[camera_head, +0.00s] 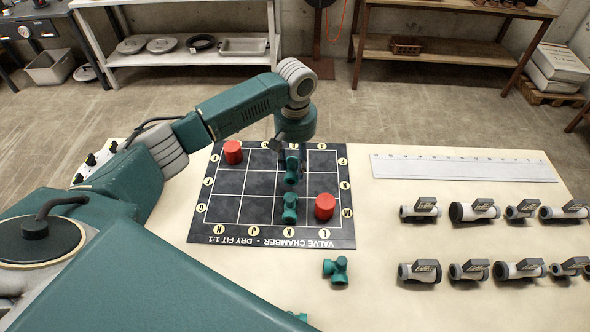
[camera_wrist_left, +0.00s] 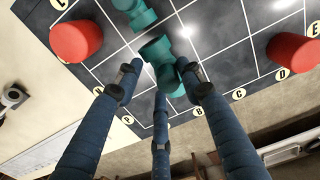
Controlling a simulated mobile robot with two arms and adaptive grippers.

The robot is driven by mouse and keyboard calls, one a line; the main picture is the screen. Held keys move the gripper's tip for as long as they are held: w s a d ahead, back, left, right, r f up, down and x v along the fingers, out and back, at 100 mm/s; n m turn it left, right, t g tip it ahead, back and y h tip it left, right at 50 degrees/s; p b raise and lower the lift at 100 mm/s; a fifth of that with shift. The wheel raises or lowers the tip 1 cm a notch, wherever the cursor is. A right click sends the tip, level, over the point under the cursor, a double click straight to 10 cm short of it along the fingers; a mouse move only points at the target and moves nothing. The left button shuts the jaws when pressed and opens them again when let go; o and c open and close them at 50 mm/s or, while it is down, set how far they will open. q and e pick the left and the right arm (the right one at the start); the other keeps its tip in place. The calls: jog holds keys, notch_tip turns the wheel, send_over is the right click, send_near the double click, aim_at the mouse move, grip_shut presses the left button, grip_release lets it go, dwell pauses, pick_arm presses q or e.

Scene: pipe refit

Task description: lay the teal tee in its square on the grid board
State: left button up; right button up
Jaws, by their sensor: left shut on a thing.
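A teal tee (camera_head: 291,175) is between the fingers of my left gripper (camera_head: 290,152), over the middle of the grid board (camera_head: 229,209); it also shows in the left wrist view (camera_wrist_left: 165,66). My left gripper in that view (camera_wrist_left: 160,78) is shut on it. Whether the tee touches the board I cannot tell; the fingers partly hide it. A second teal fitting (camera_head: 290,208) lies on the board just nearer, also seen in the wrist view (camera_wrist_left: 136,13). My right gripper is not in view.
Red cylinders stand on the board at back left (camera_head: 233,152) and front right (camera_head: 325,206). Another teal fitting (camera_head: 336,270) lies on the table before the board. A ruler (camera_head: 465,168) and several grey valves (camera_head: 475,210) lie to the right.

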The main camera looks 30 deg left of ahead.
aim_at(295, 172)
pick_arm(q)
notch_tip(295, 172, down, 4)
jog(key=shift+f, duration=0.1)
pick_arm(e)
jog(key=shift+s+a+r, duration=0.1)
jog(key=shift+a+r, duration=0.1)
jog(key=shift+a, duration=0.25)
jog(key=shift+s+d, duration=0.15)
pick_arm(q)
jog(key=o, duration=1.2)
jog(key=shift+f, duration=0.1)
jog(key=shift+c, duration=0.2)
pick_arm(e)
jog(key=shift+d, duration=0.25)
pick_arm(q)
notch_tip(295, 172, up, 12)
jog(key=shift+f+b, duration=0.1)
jog(key=shift+b, duration=0.45)
jog(key=shift+r, duration=0.3)
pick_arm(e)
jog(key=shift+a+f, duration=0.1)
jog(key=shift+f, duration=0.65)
